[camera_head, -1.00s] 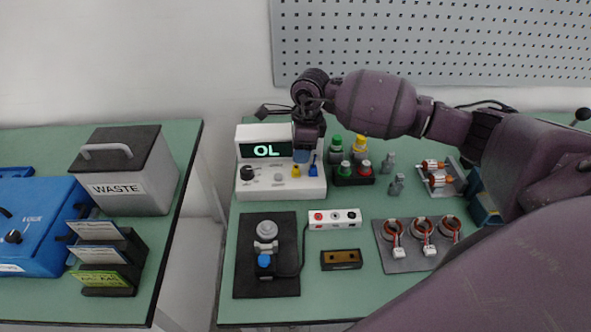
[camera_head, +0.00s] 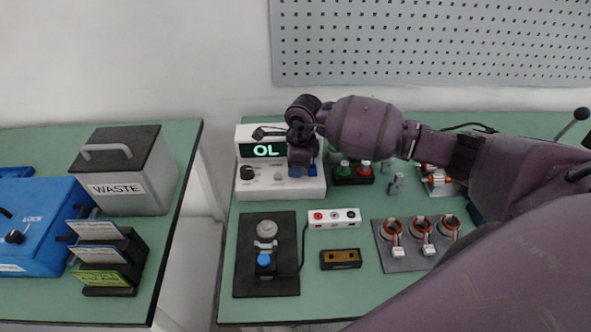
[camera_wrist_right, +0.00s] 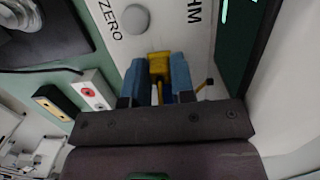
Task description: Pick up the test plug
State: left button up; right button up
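The tester (camera_head: 258,186) is a white box with a green "OL" display at the back left of the right-hand table. My right gripper (camera_head: 297,170) points down over its front right part. In the right wrist view, a yellow plug (camera_wrist_right: 160,65) stands between the two blue fingertips of my right gripper (camera_wrist_right: 158,78). The fingers sit close on both sides of it. I cannot tell whether they press on it. A second small yellow part (camera_wrist_right: 206,84) shows just right of the fingers. My left gripper is out of view.
A black fixture (camera_head: 246,225) with a grey cylinder, a white socket strip (camera_head: 334,218) and a brown block (camera_head: 341,259) lie in front. A plate with several stators (camera_head: 405,263) lies right. A waste bin (camera_head: 128,170) stands on the left table across a gap.

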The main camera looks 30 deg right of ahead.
grip_shut()
notch_tip(320, 180, up, 20)
dwell(0.5)
dwell(0.4)
